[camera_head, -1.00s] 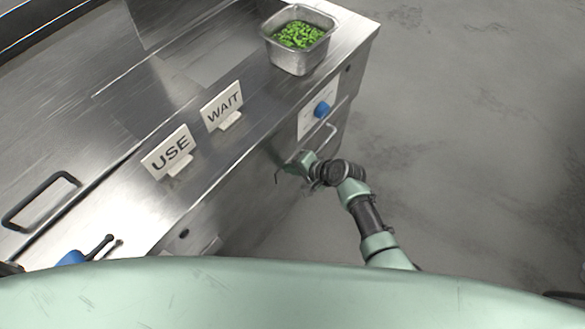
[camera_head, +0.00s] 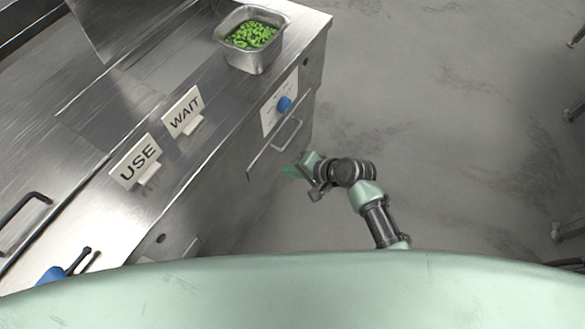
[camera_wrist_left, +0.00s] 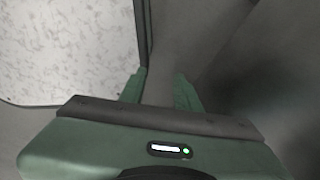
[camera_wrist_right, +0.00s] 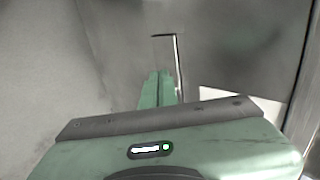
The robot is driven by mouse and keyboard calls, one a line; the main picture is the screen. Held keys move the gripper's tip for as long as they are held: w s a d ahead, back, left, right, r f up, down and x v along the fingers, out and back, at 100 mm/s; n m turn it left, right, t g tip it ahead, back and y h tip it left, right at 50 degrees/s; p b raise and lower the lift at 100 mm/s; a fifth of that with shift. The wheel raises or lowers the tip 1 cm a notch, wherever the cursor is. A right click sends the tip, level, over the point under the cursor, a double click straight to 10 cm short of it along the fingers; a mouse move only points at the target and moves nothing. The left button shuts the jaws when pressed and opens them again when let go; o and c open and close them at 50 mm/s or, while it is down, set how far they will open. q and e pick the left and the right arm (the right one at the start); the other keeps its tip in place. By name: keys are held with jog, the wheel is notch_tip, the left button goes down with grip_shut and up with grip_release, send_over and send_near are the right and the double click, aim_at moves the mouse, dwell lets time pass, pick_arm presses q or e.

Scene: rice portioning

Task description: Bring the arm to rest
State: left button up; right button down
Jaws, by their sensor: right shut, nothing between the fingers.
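My right gripper (camera_head: 288,171) is in front of the steel counter's front face, beside the drawer handle in the picture. In the right wrist view its two green fingers (camera_wrist_right: 157,88) lie together with nothing between them. My right arm is bent, with its forearm over the floor. My left gripper (camera_wrist_left: 160,92) shows only in the left wrist view. Its fingers stand apart with a gap between them, and I see nothing held. A white speckled surface (camera_wrist_left: 65,45) with a dark edge lies to its left.
The steel counter (camera_head: 215,100) carries a USE sign (camera_head: 137,160), a WAIT sign (camera_head: 183,110) and a steel pan (camera_head: 252,62) of green pieces. The floor (camera_head: 430,130) at right is open; dark legs stand at the far right edge.

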jog(key=shift+s+d+r, duration=0.2)
jog(key=shift+r, duration=0.15)
jog(key=shift+f, duration=0.1)
jog(key=s+d+f+n+g+h, duration=0.1)
jog(key=s+d+f+h, duration=0.1)
jog(key=s+d+f, duration=0.4)
jog(key=s+d+f+n+h, duration=0.1)
jog(key=s+d+f, duration=0.15)
jog(key=f, duration=0.65)
jog(key=s+d+f+n+g+h, duration=0.1)
jog(key=s+d+f+h, duration=0.15)
jog(key=s+f, duration=0.4)
jog(key=s+d+f+n+g+h, duration=0.1)
jog(key=s+d+f+n, duration=0.2)
jog(key=s, duration=0.9)
jog(key=s+d+f+n+g+h, duration=0.1)
jog(key=s+d+f+n, duration=0.2)
jog(key=s+d+f, duration=0.4)
jog(key=s+f, duration=0.1)
jog(key=s, duration=0.4)
jog(key=shift+s+d+f, duration=0.2)
jog(key=shift+f, duration=0.2)
